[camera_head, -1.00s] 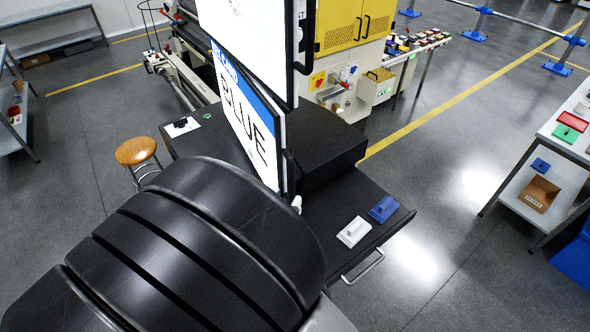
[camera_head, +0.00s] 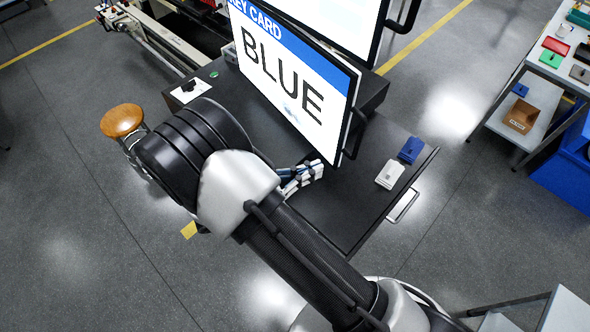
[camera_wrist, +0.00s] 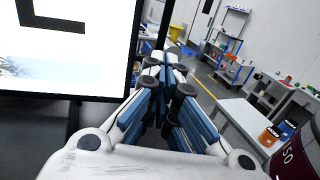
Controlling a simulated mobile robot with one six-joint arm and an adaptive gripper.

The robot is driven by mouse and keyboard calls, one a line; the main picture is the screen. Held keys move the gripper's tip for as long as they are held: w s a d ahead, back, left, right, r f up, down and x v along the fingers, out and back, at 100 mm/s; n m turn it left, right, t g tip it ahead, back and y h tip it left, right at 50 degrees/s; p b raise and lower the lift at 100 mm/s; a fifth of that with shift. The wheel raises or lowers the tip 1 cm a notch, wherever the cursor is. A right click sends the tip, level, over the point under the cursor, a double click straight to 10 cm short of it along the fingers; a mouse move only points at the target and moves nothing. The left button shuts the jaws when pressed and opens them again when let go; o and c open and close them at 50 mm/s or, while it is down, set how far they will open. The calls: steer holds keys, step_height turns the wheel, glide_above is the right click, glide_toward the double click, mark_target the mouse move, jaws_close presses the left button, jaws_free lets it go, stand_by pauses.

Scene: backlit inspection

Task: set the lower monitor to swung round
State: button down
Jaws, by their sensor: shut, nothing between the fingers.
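The lower monitor (camera_head: 295,75) stands over the black desk, its lit screen reading "KEY CARD" and "BLUE". Its screen faces toward the lower left of the head view, and a dark handle (camera_head: 356,135) shows at its right edge. In the wrist view the lower monitor (camera_wrist: 65,50) fills the left side. My gripper (camera_head: 320,168) is shut and empty, just below the screen's lower right corner in the head view. In the wrist view my gripper (camera_wrist: 168,65) has its fingers together beside the screen's right edge; I cannot tell whether they touch it.
The upper monitor (camera_head: 345,22) is behind and above, with its own handle. A white block (camera_head: 389,175) and a blue block (camera_head: 411,150) lie on the desk's (camera_head: 335,205) right part. A stool (camera_head: 122,121) stands left. Open floor lies right of the desk.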

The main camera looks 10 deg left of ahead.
steer(key=p+x, duration=0.2)
steer(key=x, duration=0.6)
steer(key=shift+w+d, duration=0.1)
steer(key=shift+w, duration=0.05)
steer(key=d, duration=0.1)
steer(key=w+d, duration=0.1)
steer(key=d, duration=0.1)
steer(key=shift+d, duration=0.2)
steer(key=shift+a+f, duration=0.1)
